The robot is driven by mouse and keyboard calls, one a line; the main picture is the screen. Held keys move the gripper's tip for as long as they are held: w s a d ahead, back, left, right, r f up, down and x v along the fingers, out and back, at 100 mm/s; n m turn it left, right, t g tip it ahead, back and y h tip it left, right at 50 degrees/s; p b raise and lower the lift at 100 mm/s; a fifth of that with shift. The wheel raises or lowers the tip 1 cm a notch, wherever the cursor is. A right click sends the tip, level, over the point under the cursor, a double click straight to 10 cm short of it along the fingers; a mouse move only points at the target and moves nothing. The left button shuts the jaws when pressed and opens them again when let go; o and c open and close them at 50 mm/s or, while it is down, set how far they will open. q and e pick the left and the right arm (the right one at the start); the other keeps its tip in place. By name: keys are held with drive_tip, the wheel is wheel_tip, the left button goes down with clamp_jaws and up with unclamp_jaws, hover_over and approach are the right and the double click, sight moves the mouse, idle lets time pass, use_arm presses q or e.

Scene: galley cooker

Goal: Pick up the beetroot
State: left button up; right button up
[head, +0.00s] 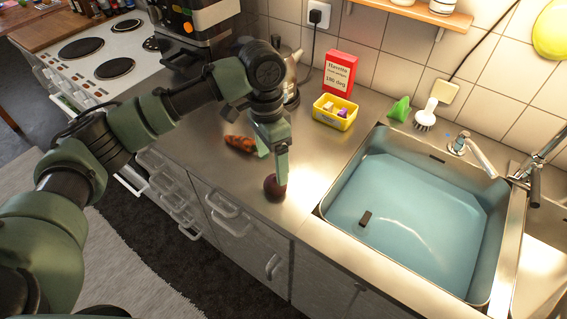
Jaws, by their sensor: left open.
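The beetroot (272,187) is a dark red-purple ball on the steel counter, near its front edge and left of the sink. My left gripper (279,172) points down right at the beetroot, with a pale green finger in front of its upper right side. The gripper is open; the finger hides part of the beetroot, and I cannot tell whether it touches. My right gripper is not in view.
An orange-brown carrot-like item (240,144) lies behind and left of the beetroot. A yellow tub (335,113) and a red box (340,74) stand behind. The water-filled sink (408,215) is at right, the cooker (100,62) at far left.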

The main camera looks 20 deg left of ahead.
sight(274, 176)
use_arm(q)
drive_tip(key=f, duration=0.1)
drive_tip(key=s+f+p, duration=0.1)
drive_tip(key=f, duration=0.1)
drive_tip(key=shift+d, duration=0.1)
drive_tip(key=f, duration=0.3)
drive_tip(key=shift+w+d+p, duration=0.15)
drive_tip(key=shift+w+p, duration=0.25)
drive_tip(key=shift+s+f, duration=0.1)
drive_tip(key=shift+f, duration=0.3)
drive_tip(key=c, duration=1.4)
drive_tip(key=shift+c, duration=0.8)
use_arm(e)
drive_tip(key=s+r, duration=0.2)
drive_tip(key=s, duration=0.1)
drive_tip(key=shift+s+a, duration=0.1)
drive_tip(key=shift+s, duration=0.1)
use_arm(q)
drive_tip(key=shift+r, duration=0.15)
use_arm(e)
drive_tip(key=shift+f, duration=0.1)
